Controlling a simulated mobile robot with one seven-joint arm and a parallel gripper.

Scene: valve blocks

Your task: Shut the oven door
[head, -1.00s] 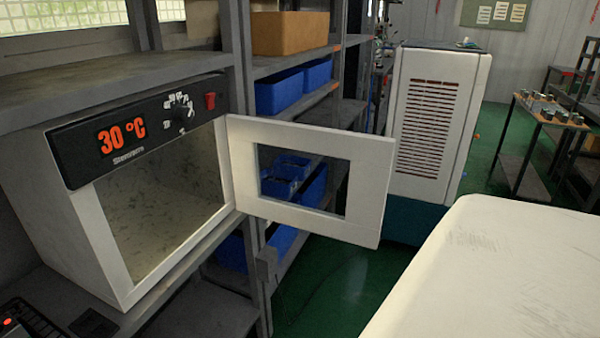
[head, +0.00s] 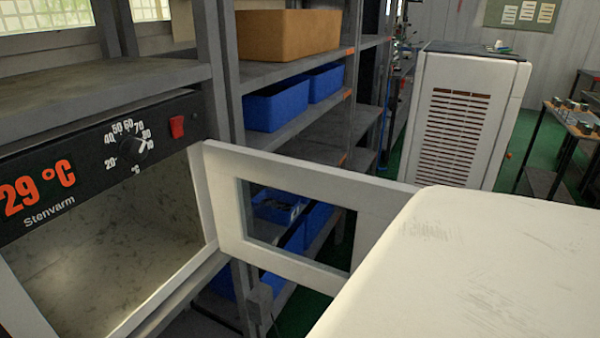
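The oven (head: 98,169) stands on a shelf at the left, with a black control panel, a dial and a red display reading 29 °C. Its chamber (head: 120,265) is open to view and looks empty. The white oven door (head: 300,180) with a window stands wide open, hinged at the right side of the opening and swung out to the right. The door's lower right part is hidden in the foreground. My gripper is not in view.
Grey shelving (head: 225,75) runs behind the door, with blue bins (head: 276,103) and an orange-brown box (head: 287,34). A white vented cabinet (head: 465,115) stands beyond the door. Green floor shows at the right, near a table (head: 570,125) with small parts.

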